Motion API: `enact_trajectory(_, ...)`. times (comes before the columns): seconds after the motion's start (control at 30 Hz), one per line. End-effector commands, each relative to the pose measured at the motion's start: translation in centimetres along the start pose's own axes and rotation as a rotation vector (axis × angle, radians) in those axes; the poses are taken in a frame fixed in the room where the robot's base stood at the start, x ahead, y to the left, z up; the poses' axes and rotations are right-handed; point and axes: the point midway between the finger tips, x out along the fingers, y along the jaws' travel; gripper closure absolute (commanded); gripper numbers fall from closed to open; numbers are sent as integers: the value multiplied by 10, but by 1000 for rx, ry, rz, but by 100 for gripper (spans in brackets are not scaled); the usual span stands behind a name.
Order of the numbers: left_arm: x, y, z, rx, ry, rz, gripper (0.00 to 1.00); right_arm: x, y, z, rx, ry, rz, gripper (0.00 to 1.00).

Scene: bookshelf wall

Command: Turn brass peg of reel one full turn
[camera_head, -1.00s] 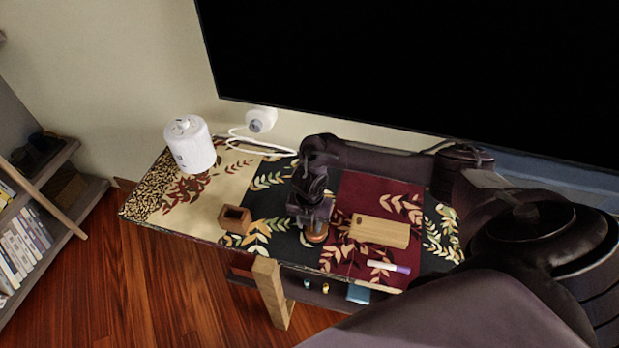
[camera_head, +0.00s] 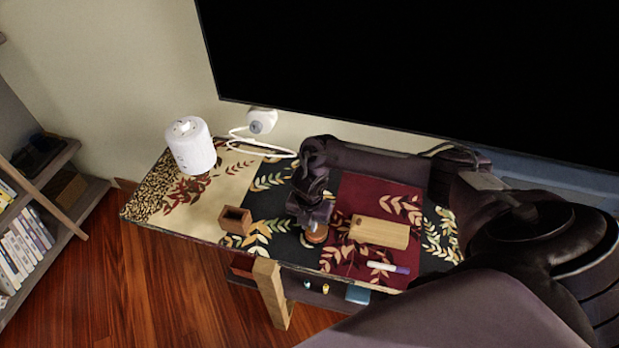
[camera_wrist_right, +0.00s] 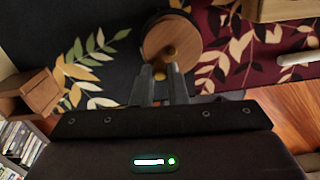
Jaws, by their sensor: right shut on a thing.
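The reel is a round wooden disc with a dark base; it shows in the head view (camera_head: 316,236) near the table's front edge, and in the right wrist view (camera_wrist_right: 172,34). A small brass knob (camera_wrist_right: 170,51) shows on its face. The brass peg (camera_wrist_right: 160,75) shows between the fingertips of my right gripper (camera_wrist_right: 159,78). In the head view my right gripper (camera_head: 313,217) comes down over the reel from behind and covers much of it. It is shut on the peg. My left gripper is not in view.
A wooden block (camera_head: 379,231) and a marker (camera_head: 388,267) lie right of the reel. An open wooden box (camera_head: 235,220) stands to its left, and a white canister (camera_head: 190,146) stands further back left. A large dark screen (camera_head: 430,80) rises behind the table.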

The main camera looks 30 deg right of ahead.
Motion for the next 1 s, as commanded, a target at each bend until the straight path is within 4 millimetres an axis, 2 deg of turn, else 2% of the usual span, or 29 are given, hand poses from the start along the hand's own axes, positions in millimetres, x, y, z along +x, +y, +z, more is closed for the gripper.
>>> enact_trajectory(1.0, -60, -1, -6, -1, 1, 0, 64, -3, 6, 19, 939, 0, -1, 100)
